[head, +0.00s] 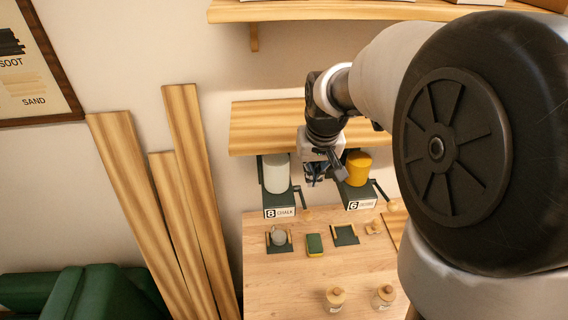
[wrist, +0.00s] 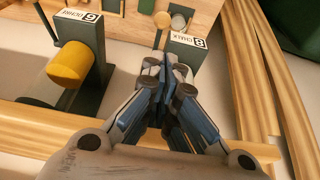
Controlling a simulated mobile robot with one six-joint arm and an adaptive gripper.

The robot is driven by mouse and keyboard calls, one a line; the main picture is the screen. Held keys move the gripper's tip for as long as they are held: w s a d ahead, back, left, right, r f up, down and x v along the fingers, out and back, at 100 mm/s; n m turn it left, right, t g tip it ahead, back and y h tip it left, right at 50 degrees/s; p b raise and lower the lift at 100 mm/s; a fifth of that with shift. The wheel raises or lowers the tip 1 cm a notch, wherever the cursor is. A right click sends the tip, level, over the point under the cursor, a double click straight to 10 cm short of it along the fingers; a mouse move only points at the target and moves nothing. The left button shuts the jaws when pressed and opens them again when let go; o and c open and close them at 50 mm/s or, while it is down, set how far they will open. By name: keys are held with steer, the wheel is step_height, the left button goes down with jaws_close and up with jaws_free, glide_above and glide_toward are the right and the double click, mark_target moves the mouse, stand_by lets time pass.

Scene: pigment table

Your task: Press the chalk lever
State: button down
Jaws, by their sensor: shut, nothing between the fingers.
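The chalk dispenser (head: 280,212) has a dark green body, a white canister (head: 276,174) and a label reading CHALK. It also shows in the wrist view (wrist: 185,54), beyond my fingertips. Its lever (head: 301,198) is a dark rod on its right side in the head view, ending in a round wooden knob (head: 306,214). In the wrist view the knob (wrist: 162,18) shows just past my fingertips. My gripper (head: 316,181) is shut and empty, close to the lever's right in the head view. In the wrist view its fingertips (wrist: 163,62) partly overlap the dispenser; I cannot tell whether they touch it.
The ochre dispenser (head: 361,204), with a yellow canister (head: 358,168) and its own lever, stands to the right. A grey cup (head: 278,237) sits on a mat in front of chalk. A sponge (head: 315,244) and two jars (head: 335,300) (head: 384,297) stand nearer. A shelf (head: 255,126) lies behind.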

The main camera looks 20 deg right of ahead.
glide_above(305, 209)
steer(key=s, duration=0.2)
steer(key=f, duration=1.3)
steer(key=shift+w+a+f, duration=0.2)
steer(key=shift+f, duration=0.05)
steer(key=shift+w+f, duration=0.1)
